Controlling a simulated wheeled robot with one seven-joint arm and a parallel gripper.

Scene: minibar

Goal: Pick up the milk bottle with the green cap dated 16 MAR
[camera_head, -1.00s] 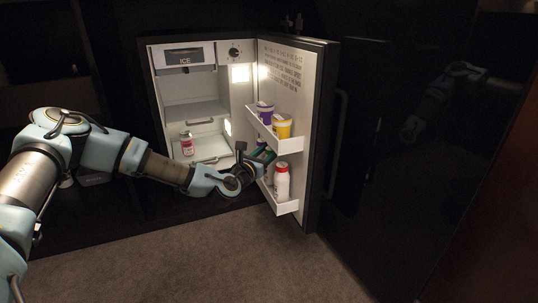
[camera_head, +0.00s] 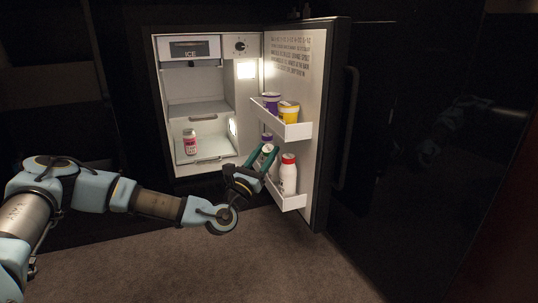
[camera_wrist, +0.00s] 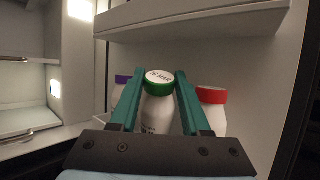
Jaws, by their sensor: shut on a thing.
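The milk bottle with the green cap (camera_wrist: 159,82) is between the two green fingers of my gripper (camera_wrist: 159,95) in the wrist view. Its white cap top reads 16 MAR. The fingers are shut on it, and it also shows in the head view (camera_head: 265,155), partly hidden by my gripper (camera_head: 258,168). It is at the lower door shelf; I cannot tell whether it touches the shelf. A red-capped bottle (camera_head: 288,174) stands to its right, also in the wrist view (camera_wrist: 212,108). A purple-capped bottle (camera_wrist: 121,88) is behind its left side.
The minibar door (camera_head: 325,120) stands open. The upper door shelf (camera_head: 292,130) holds a purple and a yellow tub and overhangs the bottles. A pink-labelled jar (camera_head: 190,142) stands inside on the left. The carpet (camera_head: 225,262) in front is clear.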

